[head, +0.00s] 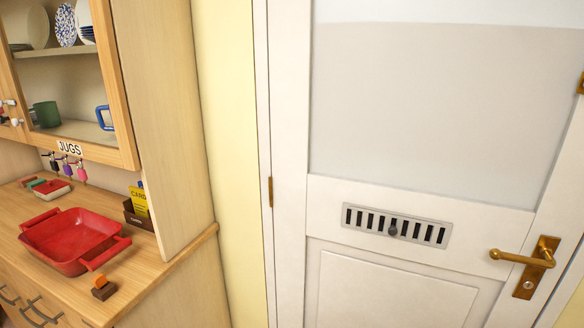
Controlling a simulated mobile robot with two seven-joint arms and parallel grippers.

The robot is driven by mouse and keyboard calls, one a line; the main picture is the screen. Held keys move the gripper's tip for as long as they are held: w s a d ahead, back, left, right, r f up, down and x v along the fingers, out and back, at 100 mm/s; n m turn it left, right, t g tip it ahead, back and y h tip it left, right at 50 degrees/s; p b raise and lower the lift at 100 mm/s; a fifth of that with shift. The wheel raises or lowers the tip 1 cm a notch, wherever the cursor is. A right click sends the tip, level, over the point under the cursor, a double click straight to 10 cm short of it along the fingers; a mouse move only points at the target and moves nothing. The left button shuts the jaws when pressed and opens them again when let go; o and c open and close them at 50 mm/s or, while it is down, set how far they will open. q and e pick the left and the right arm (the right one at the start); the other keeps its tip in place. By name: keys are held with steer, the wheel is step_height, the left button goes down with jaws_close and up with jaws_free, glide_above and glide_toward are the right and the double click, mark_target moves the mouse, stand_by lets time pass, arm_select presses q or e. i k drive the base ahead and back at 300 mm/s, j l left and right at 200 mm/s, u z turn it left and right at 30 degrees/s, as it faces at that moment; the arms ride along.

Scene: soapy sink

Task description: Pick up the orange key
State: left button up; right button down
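A small orange piece (100,281) sits on a small dark brown block (104,292) near the front right of the wooden counter. It is the only orange item I can see, and it is too small to tell whether it is a key. Several small tags or keys, dark, purple and pink (82,174), hang from hooks under the cabinet shelf. Neither of my grippers is in view.
A red tray (72,240) stands on the counter (150,262), left of the brown block. A dark box with a yellow card (139,200) stands against the side panel. A white door (400,255) with a brass handle (526,262) is at right.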

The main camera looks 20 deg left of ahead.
mark_target(100, 281)
steer(key=u, duration=1.85)
steer(key=l+z, duration=0.1)
steer(key=z, duration=1.85)
steer(key=u, duration=1.45)
